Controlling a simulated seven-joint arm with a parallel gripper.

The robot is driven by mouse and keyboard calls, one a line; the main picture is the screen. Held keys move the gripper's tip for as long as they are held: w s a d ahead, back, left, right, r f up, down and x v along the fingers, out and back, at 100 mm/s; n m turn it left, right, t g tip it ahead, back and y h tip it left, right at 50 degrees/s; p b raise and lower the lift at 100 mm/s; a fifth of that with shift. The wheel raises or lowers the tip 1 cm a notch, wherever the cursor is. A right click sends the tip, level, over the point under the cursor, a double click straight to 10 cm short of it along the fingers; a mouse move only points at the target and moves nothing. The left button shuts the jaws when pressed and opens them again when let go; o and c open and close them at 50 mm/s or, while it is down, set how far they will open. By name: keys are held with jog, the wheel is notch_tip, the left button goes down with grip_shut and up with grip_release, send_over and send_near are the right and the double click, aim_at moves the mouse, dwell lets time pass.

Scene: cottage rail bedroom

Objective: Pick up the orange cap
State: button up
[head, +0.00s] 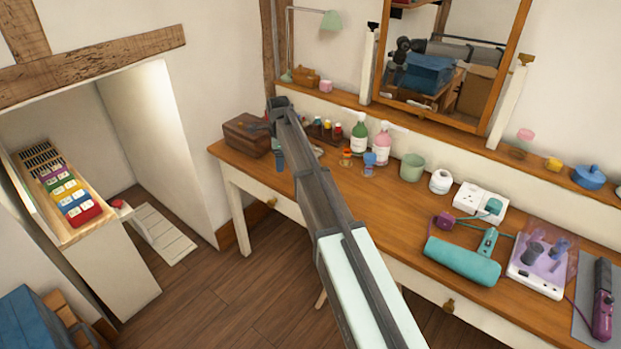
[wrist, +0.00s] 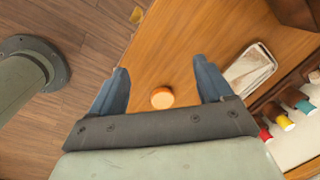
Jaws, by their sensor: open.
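The orange cap (wrist: 162,98) is a small round disc on the wooden table top in the wrist view. It lies between the two blue fingers of my gripper (wrist: 160,68), nearer the palm than the fingertips in the picture, with bare wood showing on both sides. My gripper is open and nothing is held; I cannot tell its height above the cap. In the head view my gripper (head: 279,146) is over the left end of the table, near a dark wooden box. I cannot make out the cap there; my arm probably hides it.
A pale tray (wrist: 249,72) lies right of the fingers. Small bottles with coloured caps (wrist: 285,121) stand in a row beyond it. In the head view a dark wooden box (head: 246,135), green bottle (head: 359,136) and pink bottle (head: 382,146) stand on the table (head: 395,212).

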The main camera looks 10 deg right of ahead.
jog(key=d+r+m+g, duration=0.2)
jog(key=d+r, duration=0.4)
jog(key=d, duration=0.4)
jog(key=shift+h, duration=0.3)
jog(key=f, duration=0.8)
jog(key=shift+d+f, duration=0.25)
jog(key=shift+f, duration=0.05)
jog(key=shift+s+d+f, duration=0.1)
jog(key=shift+d+f, duration=0.05)
jog(key=shift+f, duration=2.55)
jog(key=shift+c, duration=0.3)
jog(key=c, duration=1)
